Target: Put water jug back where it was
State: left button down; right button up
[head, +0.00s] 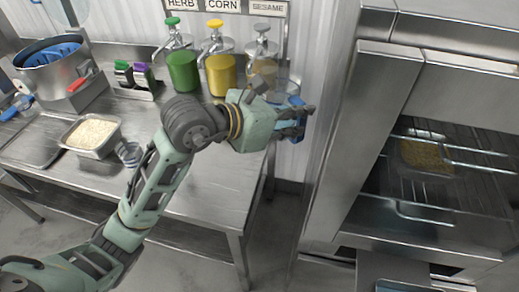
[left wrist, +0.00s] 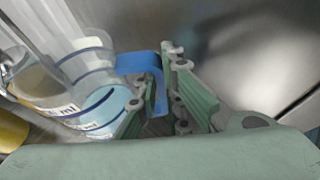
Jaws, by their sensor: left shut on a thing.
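The water jug is clear with blue bands and a blue handle. It shows in the head view (head: 286,86) at the table's right end, partly behind my left gripper (head: 300,122). In the left wrist view the jug (left wrist: 92,62) is at the left, with pale blue water low in it. My left gripper (left wrist: 165,105) is shut on the jug's blue handle (left wrist: 140,62). I cannot tell whether the jug rests on the table or is held above it. My right gripper is not in view.
Green, yellow and tan pump dispensers (head: 183,70) stand along the back, close to the jug. A rice tray (head: 92,152), a pot (head: 55,72) and a small rack (head: 136,80) are farther left on the steel table (head: 200,200). An open steel cabinet (head: 345,130) stands at the right.

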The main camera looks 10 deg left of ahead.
pick_arm(q)
jog(key=s+a+f+p, duration=0.2)
jog(key=s+a+f, duration=0.2)
jog(key=a+f, duration=0.6)
jog(key=shift+s+a+f+p, duration=0.3)
jog(key=shift+a+f+p, duration=0.1)
jog(key=shift+a, duration=0.25)
jog(key=c, duration=2.3)
grip_release()
jog(key=o, duration=0.4)
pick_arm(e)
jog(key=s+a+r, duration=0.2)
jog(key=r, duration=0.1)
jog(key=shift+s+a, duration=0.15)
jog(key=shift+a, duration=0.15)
